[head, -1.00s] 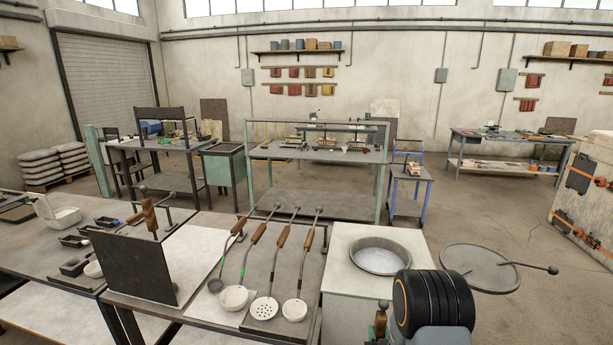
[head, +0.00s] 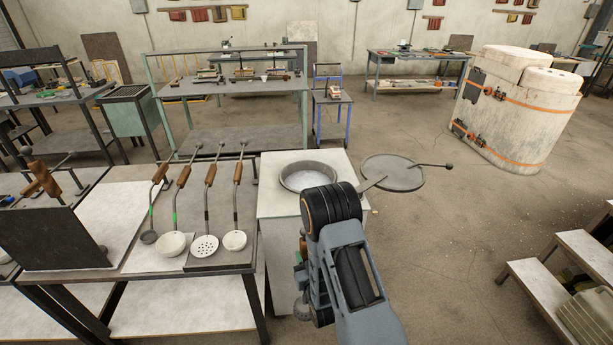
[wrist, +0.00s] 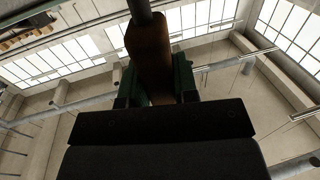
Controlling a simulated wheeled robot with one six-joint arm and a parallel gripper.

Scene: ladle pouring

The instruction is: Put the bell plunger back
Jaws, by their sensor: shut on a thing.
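My gripper (wrist: 155,85) is shut on the brown wooden handle of a tool (wrist: 150,50), which I take for the bell plunger. Its dark metal rod runs out of the top of the wrist view. In the head view my arm mostly hides the gripper and handle, in front of the white furnace block. A grey rounded end (head: 301,308) shows low beside my arm, probably the tool's bell. Several wooden-handled tools lie on the bench at left: a small dark-headed one (head: 149,237), a white ladle (head: 172,244), a perforated skimmer (head: 205,247) and another white ladle (head: 235,240).
The white furnace block (head: 275,203) with a round metal pot (head: 308,170) stands right of the bench. A round lid (head: 393,176) on an arm is swung out to its right. A dark upright plate (head: 50,240) stands at left. Steps (head: 560,290) stand at right; floor between is open.

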